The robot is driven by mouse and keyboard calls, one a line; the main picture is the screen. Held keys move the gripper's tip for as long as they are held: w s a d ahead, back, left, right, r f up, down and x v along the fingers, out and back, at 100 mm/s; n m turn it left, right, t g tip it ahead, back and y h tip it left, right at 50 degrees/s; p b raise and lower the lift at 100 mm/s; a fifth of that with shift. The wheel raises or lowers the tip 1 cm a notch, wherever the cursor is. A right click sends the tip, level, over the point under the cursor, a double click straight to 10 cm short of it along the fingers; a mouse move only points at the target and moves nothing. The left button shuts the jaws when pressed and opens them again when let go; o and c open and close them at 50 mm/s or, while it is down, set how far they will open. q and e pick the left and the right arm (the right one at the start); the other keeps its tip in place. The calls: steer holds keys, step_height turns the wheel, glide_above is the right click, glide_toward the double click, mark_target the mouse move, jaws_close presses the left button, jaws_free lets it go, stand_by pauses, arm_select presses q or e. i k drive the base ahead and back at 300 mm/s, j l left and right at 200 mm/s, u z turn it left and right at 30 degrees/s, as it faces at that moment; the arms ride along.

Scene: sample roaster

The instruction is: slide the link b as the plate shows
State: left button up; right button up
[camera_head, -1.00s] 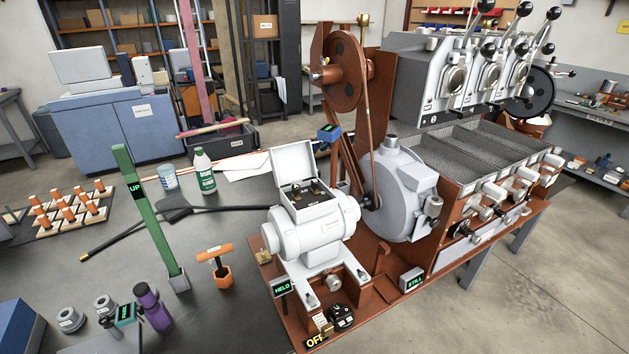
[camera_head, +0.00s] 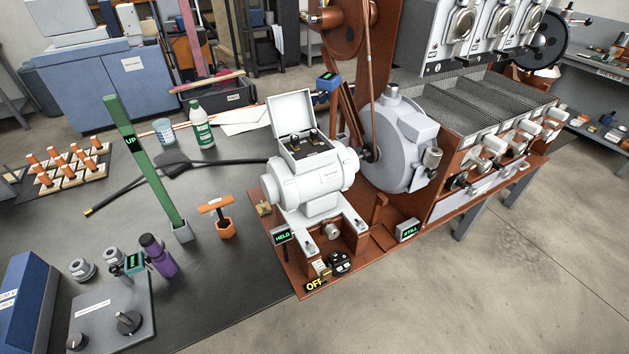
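A white motor (camera_head: 312,182) sits on the rust-brown frame of the roaster. The terminal box (camera_head: 309,155) on top of it is open, with its lid (camera_head: 290,115) raised. Small brass-coloured parts (camera_head: 318,142) on a dark base show inside the box. They are too small to tell which one is link b or how it lies. I cannot make out any marking on the plate or lid. Neither of my grippers is in view.
Signs read HELD (camera_head: 282,237), STILL (camera_head: 408,230) and OFF (camera_head: 314,284), the last near a black knob (camera_head: 340,262). A green post (camera_head: 146,160) marked UP and an orange T-handle (camera_head: 216,207) stand left of the motor.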

mark_target(313, 132)
steer(key=l+z, duration=0.45)
steer(key=i+l+z, duration=0.1)
steer(key=z, duration=0.35)
steer(key=i+l, duration=0.05)
steer(key=l, duration=0.05)
